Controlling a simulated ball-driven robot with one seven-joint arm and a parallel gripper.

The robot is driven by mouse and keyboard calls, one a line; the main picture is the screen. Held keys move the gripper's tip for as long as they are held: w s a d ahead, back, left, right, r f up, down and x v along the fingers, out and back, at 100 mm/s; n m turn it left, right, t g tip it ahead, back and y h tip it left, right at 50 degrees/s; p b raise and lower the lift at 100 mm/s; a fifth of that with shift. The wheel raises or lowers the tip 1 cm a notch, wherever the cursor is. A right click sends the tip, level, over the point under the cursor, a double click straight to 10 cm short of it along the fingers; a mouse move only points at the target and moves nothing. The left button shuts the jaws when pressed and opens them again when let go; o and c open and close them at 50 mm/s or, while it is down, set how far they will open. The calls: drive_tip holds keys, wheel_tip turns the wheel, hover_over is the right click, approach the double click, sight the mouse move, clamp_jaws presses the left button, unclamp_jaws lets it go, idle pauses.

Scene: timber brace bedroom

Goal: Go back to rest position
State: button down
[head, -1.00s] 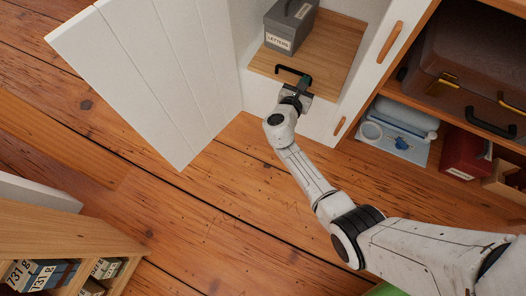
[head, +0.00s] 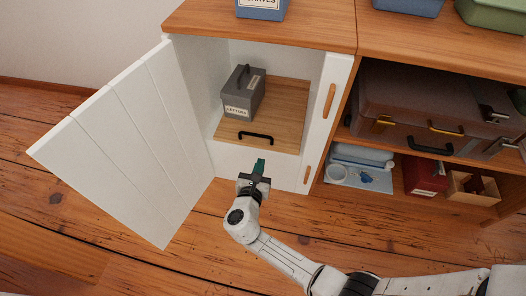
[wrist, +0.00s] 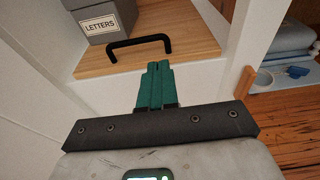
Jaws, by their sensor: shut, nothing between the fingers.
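My gripper (head: 260,167) is shut and empty, its teal fingers together, in front of the open cabinet. In the wrist view the gripper (wrist: 157,68) points at the wooden shelf board (wrist: 185,30) with a black handle (wrist: 139,46). In the head view the fingertips are below and apart from the black handle (head: 256,137) on the board (head: 285,105). A grey box labelled LETTERS (head: 243,95) stands on the board towards the left; it also shows in the wrist view (wrist: 90,25).
The white cabinet door (head: 120,140) stands wide open to the left. To the right, an open shelf holds a brown suitcase (head: 420,100), a red box (head: 425,176) and a blue-grey roll (head: 360,155). The wooden floor (head: 110,215) at left is clear.

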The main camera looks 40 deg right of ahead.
drive_tip(key=shift+p+v, duration=0.3)
drive_tip(key=shift+v, duration=1.25)
drive_tip(key=s+d+m+g+y, duration=0.2)
drive_tip(key=s+d+m+g, duration=0.2)
drive_tip(key=s+m, duration=0.45)
drive_tip(key=s+d+m+g+y, duration=0.2)
drive_tip(key=s+d+m+g, duration=0.2)
drive_tip(key=s+m, duration=0.4)
drive_tip(key=s+a+r+m+y, duration=0.6)
drive_tip(key=s+a+m+y, duration=0.3)
wheel_tip(320, 180, up, 30)
drive_tip(key=p, duration=3)
drive_tip(key=shift+w+d+p, duration=0.25)
drive_tip(key=shift+d+p, duration=0.1)
